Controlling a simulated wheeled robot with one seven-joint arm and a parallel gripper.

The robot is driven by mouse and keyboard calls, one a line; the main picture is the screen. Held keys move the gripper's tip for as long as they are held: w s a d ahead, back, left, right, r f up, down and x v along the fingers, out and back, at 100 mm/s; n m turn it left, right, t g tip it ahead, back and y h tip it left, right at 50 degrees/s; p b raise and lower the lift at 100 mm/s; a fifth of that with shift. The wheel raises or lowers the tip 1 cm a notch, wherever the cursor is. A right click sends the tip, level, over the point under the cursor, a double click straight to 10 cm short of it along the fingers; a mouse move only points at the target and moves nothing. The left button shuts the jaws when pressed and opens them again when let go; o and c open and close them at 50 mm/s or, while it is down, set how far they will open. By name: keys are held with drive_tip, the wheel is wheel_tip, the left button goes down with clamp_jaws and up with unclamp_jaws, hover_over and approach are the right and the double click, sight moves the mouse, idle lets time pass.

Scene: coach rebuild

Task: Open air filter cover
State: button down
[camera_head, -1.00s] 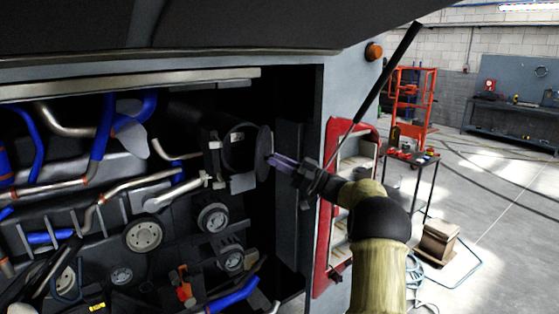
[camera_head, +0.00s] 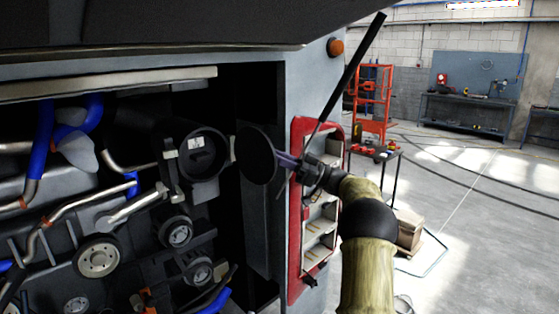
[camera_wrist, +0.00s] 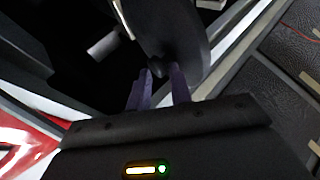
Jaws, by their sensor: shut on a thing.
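The air filter cover (camera_head: 255,154) is a dark round disc, swung out to the right of the round filter housing (camera_head: 203,155) in the engine bay. The housing mouth faces me and shows a pale label inside. My gripper (camera_head: 283,158) is at the right side of the cover, its purple fingers shut on a small knob on the cover's outer face. In the wrist view the cover (camera_wrist: 180,32) stands edge-on above the fingers (camera_wrist: 158,82), with the dark knob (camera_wrist: 157,67) between their tips.
Pulleys (camera_head: 98,256), blue hoses and metal pipes fill the bay to the left. A red-framed shelf opening (camera_head: 296,220) is in the bodywork behind my arm. A black strut (camera_head: 352,66) slants above it. Open floor lies to the right, with a workbench (camera_head: 470,110) at the back.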

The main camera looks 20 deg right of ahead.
drive_tip(key=shift+w+a+r, duration=0.25)
drive_tip(key=shift+a+r, duration=0.2)
drive_tip(key=shift+r, duration=0.05)
drive_tip(key=c, duration=1.7)
unclamp_jaws()
drive_tip(key=o, duration=0.4)
drive_tip(key=shift+w+a+f, duration=0.1)
drive_tip(key=shift+w+a, duration=0.05)
drive_tip(key=shift+w, duration=0.05)
drive_tip(key=shift+o, duration=0.6)
drive_tip(key=shift+a, duration=0.35)
drive_tip(key=b+v, duration=0.6)
drive_tip(key=v, duration=1.2)
drive_tip(key=shift+d, duration=0.3)
drive_tip(key=shift+w+f, duration=0.1)
